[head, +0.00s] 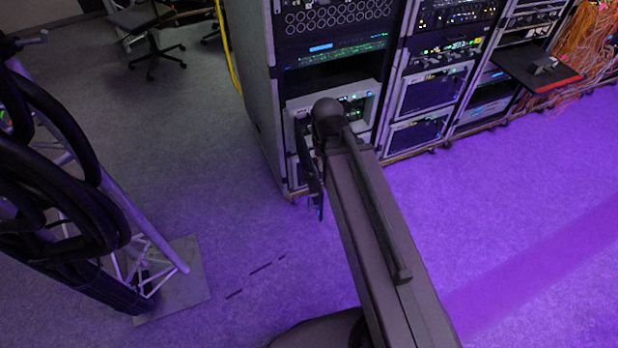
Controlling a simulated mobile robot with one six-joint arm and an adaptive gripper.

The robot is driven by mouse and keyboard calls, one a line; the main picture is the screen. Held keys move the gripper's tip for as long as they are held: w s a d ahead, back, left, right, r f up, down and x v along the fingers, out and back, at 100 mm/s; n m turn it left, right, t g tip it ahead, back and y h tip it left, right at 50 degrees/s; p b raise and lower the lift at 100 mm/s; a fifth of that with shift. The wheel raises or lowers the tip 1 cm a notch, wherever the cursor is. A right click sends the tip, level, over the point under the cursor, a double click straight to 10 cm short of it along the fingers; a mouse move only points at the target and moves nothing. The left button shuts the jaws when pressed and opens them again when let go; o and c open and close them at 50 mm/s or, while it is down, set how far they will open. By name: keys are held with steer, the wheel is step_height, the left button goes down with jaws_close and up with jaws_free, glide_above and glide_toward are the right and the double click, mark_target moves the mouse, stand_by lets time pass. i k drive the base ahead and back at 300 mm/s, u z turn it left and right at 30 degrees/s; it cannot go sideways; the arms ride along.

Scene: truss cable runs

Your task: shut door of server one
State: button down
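A server unit with a pale grey frame (372,90) and small green lights sits low in the nearest rack. A thin dark panel (312,185) stands out from its left front, seen nearly edge-on. It looks like the server's door, standing open, though no label shows which server it is. My arm reaches up from the bottom of the picture, and its far end is in front of the server, just right of the panel's top. My gripper is hidden behind the arm's end. Whether it touches the panel cannot be seen.
More racks (430,95) stand to the right, with a pull-out shelf (535,68) and orange cables (590,45). A truss column (120,240) wrapped in thick black cables stands on a base plate (185,290) at left. An office chair (150,45) is behind.

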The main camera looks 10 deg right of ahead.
mark_target(317, 192)
steer(key=z, duration=0.95)
steer(key=k, duration=0.9)
steer(key=u, duration=0.6)
steer(key=i, duration=0.5)
steer(key=u, duration=0.1)
